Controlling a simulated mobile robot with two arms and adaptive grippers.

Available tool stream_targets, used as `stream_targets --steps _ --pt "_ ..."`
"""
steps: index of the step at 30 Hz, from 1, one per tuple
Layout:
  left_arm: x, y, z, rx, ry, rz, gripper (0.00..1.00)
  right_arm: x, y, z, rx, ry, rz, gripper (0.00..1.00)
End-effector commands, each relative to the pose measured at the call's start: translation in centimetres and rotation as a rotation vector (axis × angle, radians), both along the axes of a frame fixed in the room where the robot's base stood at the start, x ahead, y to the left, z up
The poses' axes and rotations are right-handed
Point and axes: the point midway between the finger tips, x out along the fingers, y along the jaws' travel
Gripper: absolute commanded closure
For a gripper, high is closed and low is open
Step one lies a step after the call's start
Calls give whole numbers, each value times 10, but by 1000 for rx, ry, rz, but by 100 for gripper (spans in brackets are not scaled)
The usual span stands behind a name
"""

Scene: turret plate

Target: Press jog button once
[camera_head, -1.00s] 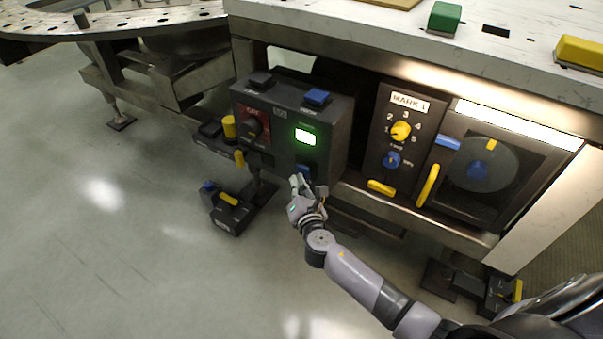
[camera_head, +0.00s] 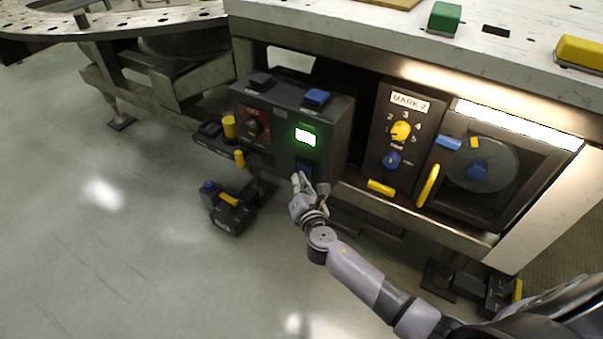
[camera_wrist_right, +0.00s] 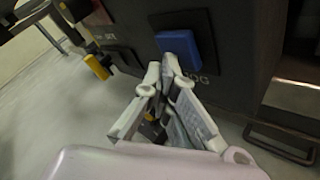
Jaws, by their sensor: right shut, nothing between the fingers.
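The jog button (camera_wrist_right: 180,48) is a blue rectangular button on the front of a dark control box, with "JOG" lettered below it in the wrist view. In the head view it shows as a small blue patch (camera_head: 305,167) below the lit green screen, partly hidden by my right gripper. My right gripper (camera_head: 298,179) is shut and empty. In the wrist view its fingertips (camera_wrist_right: 162,64) are just below and in front of the button; I cannot tell whether they touch it. My left gripper is not in view.
The control box (camera_head: 328,135) has other controls, including a blue button (camera_head: 317,97) on top. To its right are a panel (camera_head: 408,99) reading "MARK 2" and a windowed disk (camera_head: 485,163). A pedal unit (camera_head: 230,211) stands on the floor at left. Open floor lies in front.

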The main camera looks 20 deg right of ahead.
Motion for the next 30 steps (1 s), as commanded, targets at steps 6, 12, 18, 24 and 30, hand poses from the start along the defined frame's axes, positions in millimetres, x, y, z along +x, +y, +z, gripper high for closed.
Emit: stream_targets --steps 6,12,18,24,30 --pt "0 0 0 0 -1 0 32 -4 4 1 0 -1 -2 100" --pt "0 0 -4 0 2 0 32 -11 14 1 0 -1 -1 100" --pt "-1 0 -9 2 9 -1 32 -13 16 1 0 0 -1 100" --pt "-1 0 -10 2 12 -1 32 -14 17 0 0 -1 -1 100" --pt "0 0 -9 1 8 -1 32 -20 25 0 1 0 -1 100"
